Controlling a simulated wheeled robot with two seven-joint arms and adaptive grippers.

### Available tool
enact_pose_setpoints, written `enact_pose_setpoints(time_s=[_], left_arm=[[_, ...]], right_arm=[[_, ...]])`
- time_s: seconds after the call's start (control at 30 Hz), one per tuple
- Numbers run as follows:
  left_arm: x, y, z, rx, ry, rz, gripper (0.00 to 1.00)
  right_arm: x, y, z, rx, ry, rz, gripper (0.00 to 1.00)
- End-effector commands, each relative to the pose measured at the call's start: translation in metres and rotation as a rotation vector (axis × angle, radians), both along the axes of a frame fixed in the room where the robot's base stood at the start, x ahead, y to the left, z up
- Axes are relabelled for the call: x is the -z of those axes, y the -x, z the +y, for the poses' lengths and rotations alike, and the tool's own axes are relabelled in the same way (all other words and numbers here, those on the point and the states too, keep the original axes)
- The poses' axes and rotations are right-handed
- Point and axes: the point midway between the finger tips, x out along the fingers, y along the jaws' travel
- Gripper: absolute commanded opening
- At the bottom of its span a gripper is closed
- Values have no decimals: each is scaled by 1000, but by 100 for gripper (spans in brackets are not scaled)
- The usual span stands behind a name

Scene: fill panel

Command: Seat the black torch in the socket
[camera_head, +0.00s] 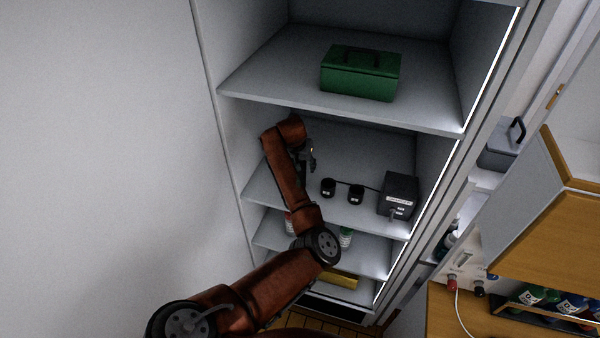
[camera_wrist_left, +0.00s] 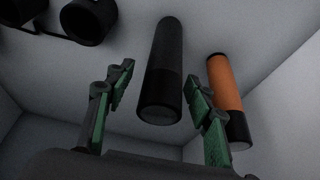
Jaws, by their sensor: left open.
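The black torch (camera_wrist_left: 163,65) shows in the left wrist view, between the two fingers of my left gripper (camera_wrist_left: 157,84). The fingers stand apart, with a gap visible on either side of the torch. In the head view my left gripper (camera_head: 309,158) is inside the middle shelf bay; the black torch cannot be made out there. Two black round sockets (camera_head: 328,187) (camera_head: 355,194) sit on that shelf, right of the gripper. One socket (camera_wrist_left: 88,20) shows clearly at the upper left of the wrist view, another partly at the corner. My right gripper is not in view.
An orange torch (camera_wrist_left: 226,98) stands close to the right finger. A dark box (camera_head: 398,192) joins the sockets by a cable. A green case (camera_head: 361,73) lies on the shelf above. The cabinet's left wall (camera_head: 238,150) is near my left arm.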

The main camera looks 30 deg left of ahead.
Motion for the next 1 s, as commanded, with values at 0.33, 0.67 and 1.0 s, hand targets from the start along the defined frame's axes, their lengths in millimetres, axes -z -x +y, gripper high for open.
enact_pose_setpoints(time_s=[0.33,0.67,1.0], left_arm=[[25,-10,4,1,-2,-1,49],[25,-10,4,1,-2,-1,35],[25,-10,3,1,-2,-1,11]], right_arm=[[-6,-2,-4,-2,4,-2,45],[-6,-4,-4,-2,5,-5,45],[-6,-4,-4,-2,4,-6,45]])
